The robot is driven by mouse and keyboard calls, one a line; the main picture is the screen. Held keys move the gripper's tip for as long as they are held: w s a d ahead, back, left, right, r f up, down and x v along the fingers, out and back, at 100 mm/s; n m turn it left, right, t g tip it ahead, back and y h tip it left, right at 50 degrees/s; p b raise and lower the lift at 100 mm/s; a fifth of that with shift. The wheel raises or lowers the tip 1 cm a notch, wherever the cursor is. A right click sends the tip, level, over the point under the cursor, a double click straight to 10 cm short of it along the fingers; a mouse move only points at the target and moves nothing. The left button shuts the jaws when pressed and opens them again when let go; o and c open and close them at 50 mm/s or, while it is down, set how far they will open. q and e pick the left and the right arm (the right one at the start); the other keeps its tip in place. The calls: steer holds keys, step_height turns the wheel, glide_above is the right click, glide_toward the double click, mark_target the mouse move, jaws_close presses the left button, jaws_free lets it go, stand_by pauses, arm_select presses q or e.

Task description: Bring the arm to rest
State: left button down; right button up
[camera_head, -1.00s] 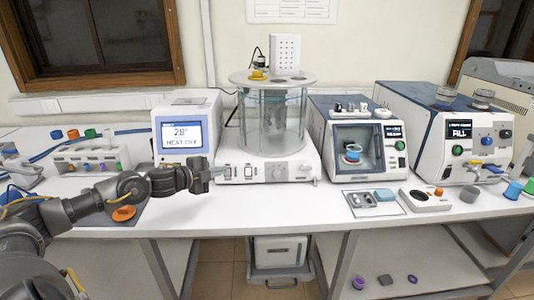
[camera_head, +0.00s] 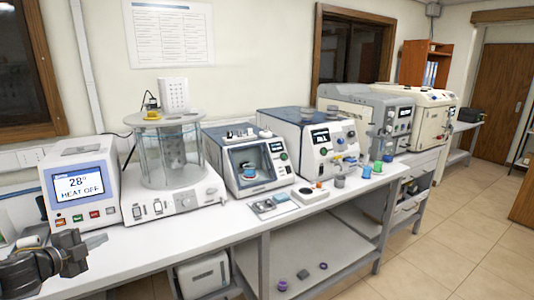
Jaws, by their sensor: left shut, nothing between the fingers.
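My left gripper (camera_head: 72,252) is at the lower left of the head view, at the end of my dark grey arm. It is shut and holds nothing. It is over the left part of the white bench (camera_head: 150,252), in front of the heater unit (camera_head: 82,187) whose screen reads 28 and HEAT OFF. My right gripper is not in the picture.
A glass bath (camera_head: 168,152) stands right of the heater. Several instruments (camera_head: 246,160) line the bench further right, with small cups (camera_head: 367,172) at its front. The shelf below (camera_head: 305,258) holds small loose parts. Open tiled floor (camera_head: 440,235) lies at right.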

arm_select(q)
steer(key=s+d+f+n+g+y, duration=0.2)
steer(key=s+d+f+n, duration=0.2)
steer(key=s+d+f, duration=0.5)
steer(key=s+d+f+n+g+y, duration=0.15)
steer(key=s+d+f+n, duration=0.45)
steer(key=f, duration=0.6)
steer(key=s+d+f+n+g, duration=0.2)
steer(key=s+d+n+g, duration=0.15)
steer(key=s+d, duration=0.45)
steer(key=s+d+f+n+g, duration=0.2)
steer(key=s+d+g, duration=0.2)
steer(key=s, duration=0.8)
step_height(320, 180, down, 28)
steer(key=s+g, duration=0.1)
steer(key=s, duration=0.1)
steer(key=s+a+f+g, duration=0.1)
steer(key=s+a+f, duration=0.2)
steer(key=s+f, duration=1.1)
steer(key=shift+s+m, duration=0.35)
steer(key=shift+s, duration=0.3)
